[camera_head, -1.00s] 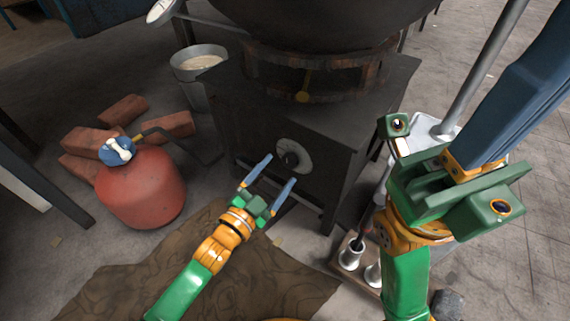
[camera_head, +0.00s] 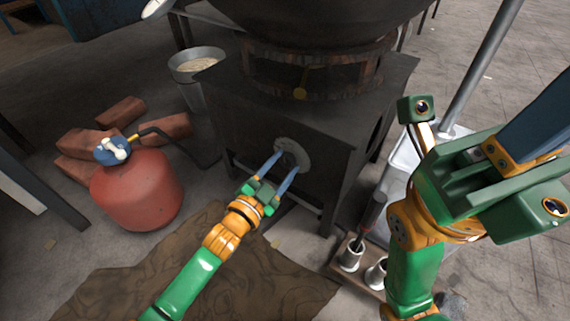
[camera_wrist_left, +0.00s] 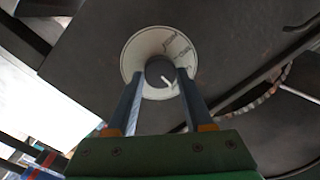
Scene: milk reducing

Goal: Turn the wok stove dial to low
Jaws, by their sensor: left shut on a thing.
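The wok stove (camera_head: 300,110) is a dark metal box with the wok (camera_head: 320,18) above it. The stove dial has a pale round plate (camera_head: 301,149) on the stove's front face. In the left wrist view the plate (camera_wrist_left: 134,54) carries markings, and the dark knob (camera_wrist_left: 159,70) with a white pointer line sits at its middle. My left gripper (camera_head: 280,159) is at the dial, its two blue fingers on either side of the knob and shut on it. The pointer slants toward the lower right in the wrist view. My right arm shows at the right; its fingertips are not clearly visible.
A red gas cylinder (camera_head: 137,190) with a blue top and hose stands left of the stove, beside bricks (camera_head: 121,111). A bucket (camera_head: 196,84) stands behind. A wooden holder with metal cups (camera_head: 350,256) is at the lower right. A brown mat (camera_head: 130,282) lies in front.

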